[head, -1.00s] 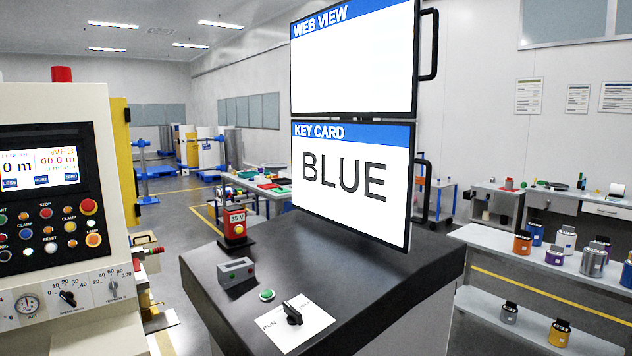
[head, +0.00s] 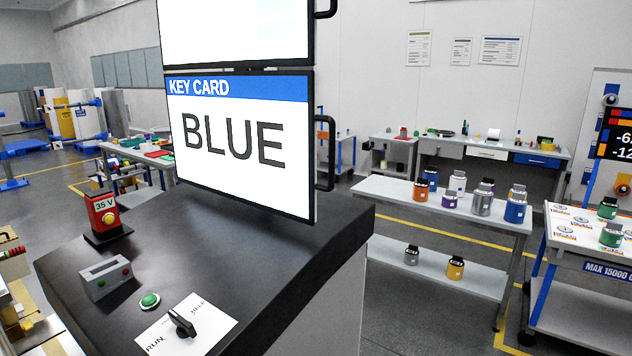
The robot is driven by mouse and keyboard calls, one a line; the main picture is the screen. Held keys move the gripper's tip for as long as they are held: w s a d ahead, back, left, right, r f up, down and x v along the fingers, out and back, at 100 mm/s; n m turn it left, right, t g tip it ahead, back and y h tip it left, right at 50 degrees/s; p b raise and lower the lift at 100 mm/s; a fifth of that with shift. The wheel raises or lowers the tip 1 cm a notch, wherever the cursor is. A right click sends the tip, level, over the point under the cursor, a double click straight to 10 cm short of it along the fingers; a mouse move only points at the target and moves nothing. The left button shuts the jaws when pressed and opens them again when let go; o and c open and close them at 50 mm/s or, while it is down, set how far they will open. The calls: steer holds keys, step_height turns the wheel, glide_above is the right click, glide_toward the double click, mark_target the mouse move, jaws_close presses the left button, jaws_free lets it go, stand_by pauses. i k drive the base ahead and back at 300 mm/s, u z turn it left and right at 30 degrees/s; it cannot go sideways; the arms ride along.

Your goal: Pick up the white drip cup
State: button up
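A white cup-like container with a dark top (head: 458,182) stands on the upper shelf of a grey bench (head: 390,193) right of centre in the head view. It is small and far off, and a purple container (head: 450,200) in front hides its lower part. I cannot tell for certain that it is the white drip cup. My gripper is not in view.
An orange (head: 421,190), a silver (head: 482,203) and a blue container (head: 515,208) stand near it. A dark console (head: 240,262) with a "BLUE" key card screen (head: 235,140) fills the foreground. Another table (head: 590,262) stands right. Floor shows between bench and table.

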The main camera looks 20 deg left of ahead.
mark_target(144, 147)
steer(key=i, duration=4.45)
steer(key=u, duration=2.95)
steer(key=i, duration=5.3)
